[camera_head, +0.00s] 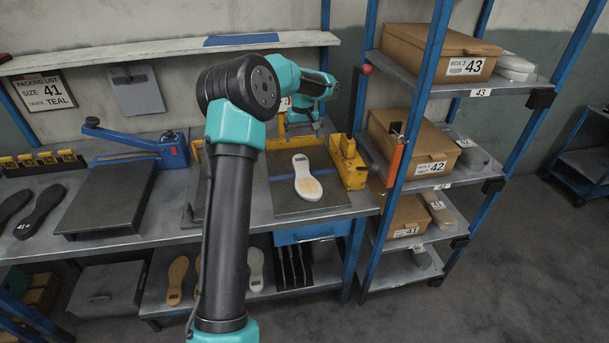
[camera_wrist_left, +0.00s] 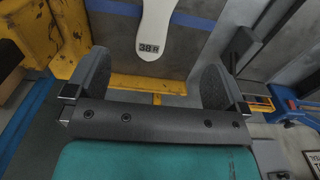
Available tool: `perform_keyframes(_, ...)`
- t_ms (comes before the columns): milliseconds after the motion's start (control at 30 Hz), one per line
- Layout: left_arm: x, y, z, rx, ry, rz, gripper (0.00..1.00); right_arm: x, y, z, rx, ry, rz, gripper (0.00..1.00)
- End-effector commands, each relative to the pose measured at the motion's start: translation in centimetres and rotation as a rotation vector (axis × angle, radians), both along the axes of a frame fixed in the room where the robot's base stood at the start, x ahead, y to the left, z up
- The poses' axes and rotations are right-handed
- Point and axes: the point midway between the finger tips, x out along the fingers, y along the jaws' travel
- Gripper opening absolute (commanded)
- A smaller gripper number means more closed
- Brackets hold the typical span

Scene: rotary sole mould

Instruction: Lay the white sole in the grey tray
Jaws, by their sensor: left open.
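In the head view my left arm partly hides the gripper. A flat dark-grey platform (camera_head: 108,198) lies on the bench at left, and a grey bin (camera_head: 107,288) stands below; I cannot tell which is the tray. My right gripper is out of view.
A yellow block (camera_head: 347,161) stands right of the sole. A blue-handled tool (camera_head: 140,147) sits at the back left. Dark soles (camera_head: 40,211) lie at the left. A shelf rack with boxes (camera_head: 415,143) stands at the right. More soles (camera_head: 178,279) are on the lower shelf.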

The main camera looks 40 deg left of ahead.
Motion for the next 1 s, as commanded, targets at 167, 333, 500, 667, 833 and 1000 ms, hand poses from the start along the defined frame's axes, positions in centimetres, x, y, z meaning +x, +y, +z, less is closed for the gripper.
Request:
perform_keyframes(167, 0.0, 0.0, -0.1, 0.001, -0.001, 0.001, 1.00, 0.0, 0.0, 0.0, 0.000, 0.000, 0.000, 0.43)
perform_keyframes(333, 0.0, 0.1, -1.7, 0.001, 0.001, 0.001, 1.00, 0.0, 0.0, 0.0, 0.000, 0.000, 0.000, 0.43)
perform_keyframes(500, 0.0, 0.1, -4.6, 0.000, 0.002, 0.001, 1.00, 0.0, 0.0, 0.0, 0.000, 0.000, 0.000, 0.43)
perform_keyframes(667, 0.0, 0.0, -7.3, 0.000, 0.003, 0.001, 1.00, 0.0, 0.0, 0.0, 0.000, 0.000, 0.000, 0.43)
perform_keyframes(833, 0.0, 0.1, -10.2, 0.000, 0.002, 0.000, 1.00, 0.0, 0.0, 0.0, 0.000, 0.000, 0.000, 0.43)
perform_keyframes(1000, 0.0, 0.1, -11.9, 0.001, 0.001, 0.000, 1.00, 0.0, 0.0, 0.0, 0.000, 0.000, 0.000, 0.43)
